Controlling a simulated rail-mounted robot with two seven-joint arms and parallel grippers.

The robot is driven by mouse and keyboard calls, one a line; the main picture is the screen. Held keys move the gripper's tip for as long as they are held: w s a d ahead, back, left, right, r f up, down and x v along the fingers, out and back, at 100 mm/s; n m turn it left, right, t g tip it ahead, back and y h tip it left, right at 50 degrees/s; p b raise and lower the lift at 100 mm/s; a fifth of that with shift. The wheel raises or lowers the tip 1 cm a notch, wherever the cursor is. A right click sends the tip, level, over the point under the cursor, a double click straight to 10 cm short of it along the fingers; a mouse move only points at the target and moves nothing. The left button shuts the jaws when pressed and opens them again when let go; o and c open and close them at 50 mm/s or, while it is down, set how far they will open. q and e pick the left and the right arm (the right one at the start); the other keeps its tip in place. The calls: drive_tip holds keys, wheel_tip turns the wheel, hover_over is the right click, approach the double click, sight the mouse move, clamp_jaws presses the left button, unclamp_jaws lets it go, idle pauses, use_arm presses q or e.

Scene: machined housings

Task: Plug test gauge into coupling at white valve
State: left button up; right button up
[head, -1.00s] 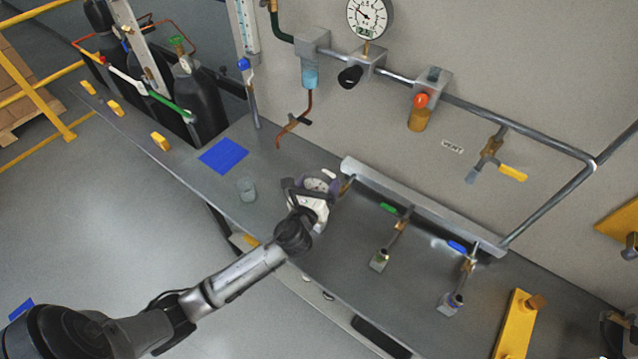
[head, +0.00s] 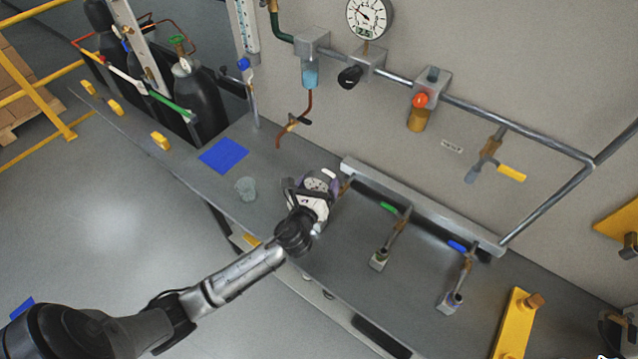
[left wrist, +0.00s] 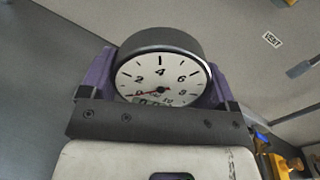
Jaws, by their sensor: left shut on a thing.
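My left gripper (head: 312,196) is shut on the test gauge (left wrist: 160,82), a round gauge with a dark rim and white dial, held between purple finger pads in the left wrist view. Its red needle points to the low left of the dial. In the head view the gripper and gauge are at the left end of the bench manifold. The white valve handle (head: 329,174) shows just behind them. The coupling at that valve is hidden by my gripper and the gauge, so I cannot tell whether the gauge touches it. My right gripper is not in view.
The green valve (head: 389,207) and blue valve (head: 457,246) branch off the manifold (head: 420,205) to the right, each with a coupling block at its front. A clear cup (head: 246,188) and a blue mat (head: 223,156) lie left of my gripper. A yellow fixture (head: 516,325) stands at right.

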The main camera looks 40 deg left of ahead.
use_arm(q)
drive_tip(key=shift+f+b, duration=0.35)
drive_tip(key=shift+f, duration=0.2)
drive_tip(key=shift+f+b, duration=0.8)
drive_tip(key=shift+f, duration=0.4)
drive_tip(key=o, duration=0.9)
drive_tip(key=v, duration=1.3)
drive_tip(key=shift+s+d+r, duration=0.1)
drive_tip(key=shift+s, duration=0.3)
